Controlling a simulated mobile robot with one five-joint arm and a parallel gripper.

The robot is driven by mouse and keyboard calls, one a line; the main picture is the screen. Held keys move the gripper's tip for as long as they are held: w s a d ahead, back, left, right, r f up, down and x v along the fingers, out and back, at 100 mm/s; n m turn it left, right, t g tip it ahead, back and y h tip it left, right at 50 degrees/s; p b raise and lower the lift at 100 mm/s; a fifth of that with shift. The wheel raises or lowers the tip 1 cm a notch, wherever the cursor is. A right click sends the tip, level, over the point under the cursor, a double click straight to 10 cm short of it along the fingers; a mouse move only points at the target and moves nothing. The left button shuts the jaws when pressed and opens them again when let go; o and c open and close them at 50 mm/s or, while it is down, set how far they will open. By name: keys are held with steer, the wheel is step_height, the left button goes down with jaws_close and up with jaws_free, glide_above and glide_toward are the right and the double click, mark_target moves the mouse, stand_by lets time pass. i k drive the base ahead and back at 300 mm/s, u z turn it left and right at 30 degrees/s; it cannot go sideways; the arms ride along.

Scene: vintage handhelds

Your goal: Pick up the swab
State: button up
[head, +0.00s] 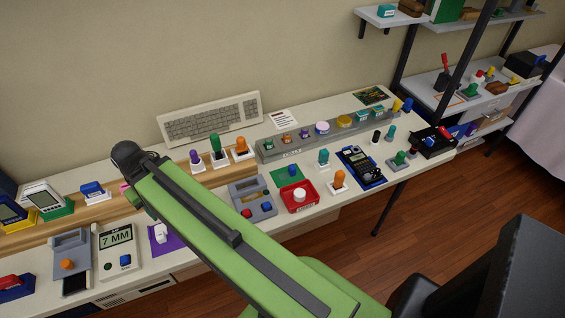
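I cannot pick out the swab for certain among the many small items on the long white table (430,163). A small white item (160,232) stands on a purple mat (172,243) left of my green arm, but it is too small to name. My arm crosses the middle of the view and ends in a dark joint over the back of the table. My gripper does not show. Part of the table is hidden behind the arm.
A cream keyboard (210,119) leans at the wall. A grey raised rack (268,154) holds several small items. A grey tray (264,214) and a dark handheld on a blue base (361,166) stand nearby. A shelf unit (407,62) with dark posts stands at right; wooden floor is open below.

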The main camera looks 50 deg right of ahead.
mark_target(324, 154)
steer(key=u, duration=1.6)
steer(key=k, duration=1.9)
steer(key=z, duration=0.25)
steer(key=i, duration=0.75)
